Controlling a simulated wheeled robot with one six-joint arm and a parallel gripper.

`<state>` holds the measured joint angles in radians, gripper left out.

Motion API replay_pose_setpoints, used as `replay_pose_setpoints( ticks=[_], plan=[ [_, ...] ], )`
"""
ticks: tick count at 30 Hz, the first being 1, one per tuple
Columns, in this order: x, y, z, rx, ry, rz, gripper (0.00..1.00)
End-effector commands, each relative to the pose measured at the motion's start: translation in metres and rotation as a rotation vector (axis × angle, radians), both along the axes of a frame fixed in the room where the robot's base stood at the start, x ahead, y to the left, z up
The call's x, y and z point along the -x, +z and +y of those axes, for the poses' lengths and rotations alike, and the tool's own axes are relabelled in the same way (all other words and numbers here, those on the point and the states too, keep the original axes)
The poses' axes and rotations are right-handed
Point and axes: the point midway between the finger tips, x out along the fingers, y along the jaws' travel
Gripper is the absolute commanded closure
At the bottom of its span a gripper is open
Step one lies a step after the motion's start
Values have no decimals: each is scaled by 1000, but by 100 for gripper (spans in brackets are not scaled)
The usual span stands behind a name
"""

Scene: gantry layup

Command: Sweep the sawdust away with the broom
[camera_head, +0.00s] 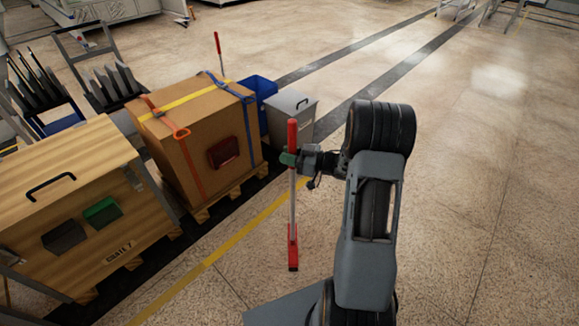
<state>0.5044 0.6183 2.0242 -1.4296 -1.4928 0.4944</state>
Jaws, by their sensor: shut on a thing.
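The broom (293,205) has a red grip at the top, a pale shaft and a red head (293,246) with a dark lower edge. It stands nearly upright in the middle of the view. My gripper (291,159) is shut on the shaft just below the red grip, reaching in from the right. The head is at or close to the floor; I cannot tell if it touches. I cannot make out any sawdust on the speckled beige floor (240,290).
A wooden crate (60,195) and a strapped cardboard box (215,125) on pallets stand at left. A grey bin (292,108) and a blue bin (262,88) stand behind the broom. Another red-handled pole (217,45) stands behind the box. The floor at right is clear.

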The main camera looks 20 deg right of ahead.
Motion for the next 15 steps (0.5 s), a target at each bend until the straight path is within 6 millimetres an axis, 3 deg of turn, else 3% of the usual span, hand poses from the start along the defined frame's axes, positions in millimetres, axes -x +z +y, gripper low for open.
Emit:
replay_pose_setpoints(
  ticks=[15],
  plan=[
    [2,-36,-7,-1,9,-3,98]
  ],
)
